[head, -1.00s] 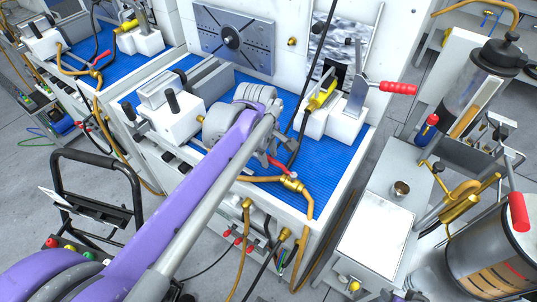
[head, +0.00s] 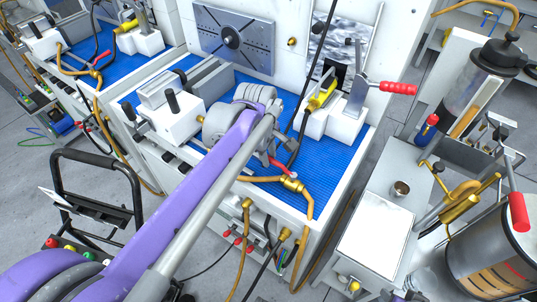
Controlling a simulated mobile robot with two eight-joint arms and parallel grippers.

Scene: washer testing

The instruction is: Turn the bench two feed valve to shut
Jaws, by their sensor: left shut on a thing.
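The feed valve on the near bench has a red lever (head: 278,163) and a brass body (head: 292,184) joined to a tan hose at the front right of the blue mat. My left gripper (head: 272,150) reaches over the bench and is shut on the red lever. My purple and grey arm hides part of the gripper and the mat. I cannot tell the lever's exact angle. My right gripper is not in view.
A white block with a yellow part (head: 322,98) and a red-handled clamp (head: 397,88) stand just behind the valve. A white block (head: 172,118) stands left of my arm. A grey side table (head: 378,232) is at the right. A black-framed cart (head: 98,190) is at the left.

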